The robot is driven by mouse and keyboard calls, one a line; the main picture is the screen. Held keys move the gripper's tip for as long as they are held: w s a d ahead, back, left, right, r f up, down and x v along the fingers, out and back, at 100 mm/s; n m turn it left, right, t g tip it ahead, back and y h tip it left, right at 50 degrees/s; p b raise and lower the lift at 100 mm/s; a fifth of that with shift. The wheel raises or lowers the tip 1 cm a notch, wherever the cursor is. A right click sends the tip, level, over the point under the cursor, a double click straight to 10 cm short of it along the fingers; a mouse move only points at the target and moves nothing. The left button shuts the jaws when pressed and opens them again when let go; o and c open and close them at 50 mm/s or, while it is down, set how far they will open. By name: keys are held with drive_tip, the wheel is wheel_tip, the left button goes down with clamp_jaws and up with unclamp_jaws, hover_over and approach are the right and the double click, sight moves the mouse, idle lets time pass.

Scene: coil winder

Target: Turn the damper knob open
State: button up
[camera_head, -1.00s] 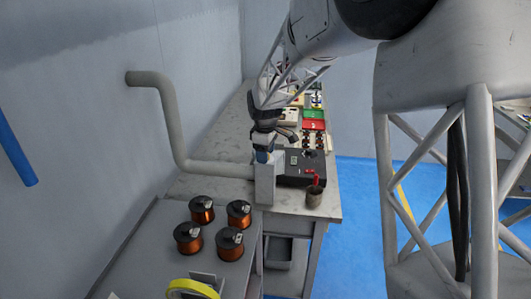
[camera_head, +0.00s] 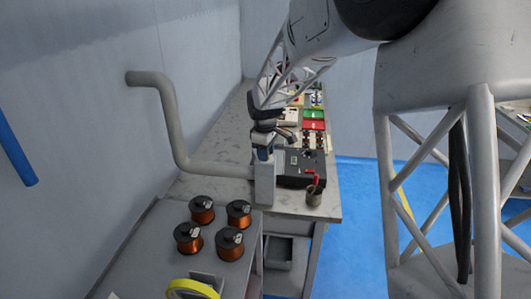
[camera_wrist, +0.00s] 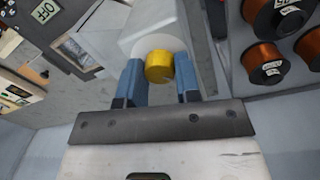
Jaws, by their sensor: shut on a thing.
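The damper knob (camera_wrist: 159,67) is a yellow round knob on a pale grey housing (camera_wrist: 152,28) in the wrist view. My gripper (camera_wrist: 159,80) has its two blue fingers on either side of the knob and is shut on it. In the head view my gripper (camera_head: 263,154) is at the top of the grey upright box (camera_head: 265,185) at the end of the bent pipe (camera_head: 178,130). The knob is hidden there behind the fingers. I cannot tell how far the knob is turned.
A black device (camera_head: 301,166) with a red part stands right of the box, beside a small cup (camera_head: 314,196). Several copper coil spools (camera_head: 229,243) stand on the nearer grey table. Coloured bins (camera_head: 313,119) lie farther back. Blue floor is open to the right.

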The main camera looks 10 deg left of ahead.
drive_tip(key=m, duration=0.8)
drive_tip(key=shift+m, duration=0.4)
drive_tip(key=m, duration=0.4)
drive_tip(key=shift+m, duration=2.2)
drive_tip(key=o, duration=0.9)
drive_tip(key=shift+g, duration=0.3)
drive_tip(key=shift+r, duration=0.1)
